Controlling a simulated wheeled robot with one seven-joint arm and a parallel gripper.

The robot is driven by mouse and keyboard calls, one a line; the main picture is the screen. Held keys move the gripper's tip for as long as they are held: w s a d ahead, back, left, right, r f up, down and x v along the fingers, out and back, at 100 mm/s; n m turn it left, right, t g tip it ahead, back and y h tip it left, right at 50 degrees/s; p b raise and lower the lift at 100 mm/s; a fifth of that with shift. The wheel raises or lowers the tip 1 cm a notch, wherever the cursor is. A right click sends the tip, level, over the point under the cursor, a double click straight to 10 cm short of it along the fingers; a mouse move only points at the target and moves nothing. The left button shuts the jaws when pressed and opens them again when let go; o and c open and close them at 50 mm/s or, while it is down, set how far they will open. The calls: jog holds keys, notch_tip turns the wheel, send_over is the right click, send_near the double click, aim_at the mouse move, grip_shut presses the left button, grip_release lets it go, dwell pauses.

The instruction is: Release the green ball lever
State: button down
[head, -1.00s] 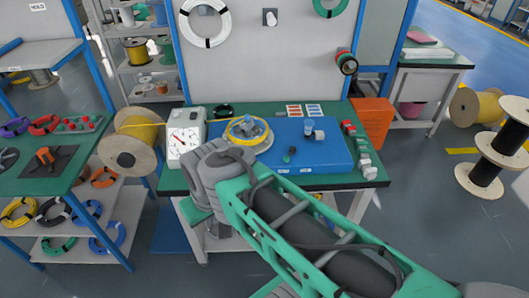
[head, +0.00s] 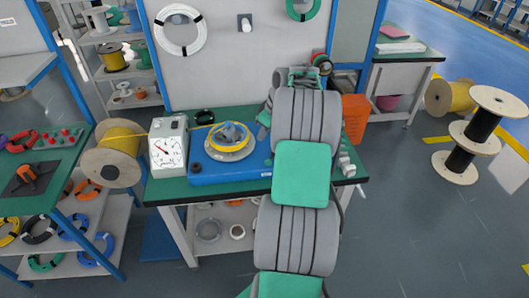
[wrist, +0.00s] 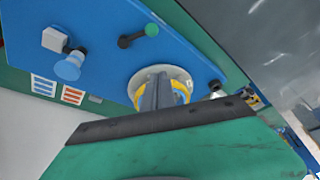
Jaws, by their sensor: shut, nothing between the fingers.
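My gripper (wrist: 154,80) shows in the wrist view as two narrow grey fingers, shut and empty, beyond the dark-edged green wrist part. They overlap the white disc with the yellow cable coil (wrist: 179,90) in the picture; contact cannot be told. The ball lever is apart from the fingers, above them in the picture. In the head view the gripper is hidden behind my arm.
A light block (wrist: 55,40) with a blue knob (wrist: 68,68) sits on the fixture beside the lever. A dial meter (head: 168,147) stands left of the fixture. The yellow coil also shows in the head view (head: 243,143). An orange box (head: 355,118) stands at the right.

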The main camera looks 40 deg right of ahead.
jog(key=shift+f, duration=0.1)
jog(key=p+x, duration=0.2)
jog(key=x, duration=0.6)
jog(key=shift+w+f, duration=0.25)
jog(key=shift+f, duration=0.1)
jog(key=s+p, duration=0.1)
jog(key=s+f, duration=0.1)
jog(key=s, duration=0.1)
jog(key=shift+d+f+p, duration=0.2)
jog(key=shift+d+p, duration=0.15)
jog(key=shift+d, duration=0.05)
jog(key=shift+s+d+f, duration=0.1)
jog(key=shift+s+f, duration=0.1)
jog(key=shift+f, duration=0.05)
jog(key=shift+b, duration=0.3)
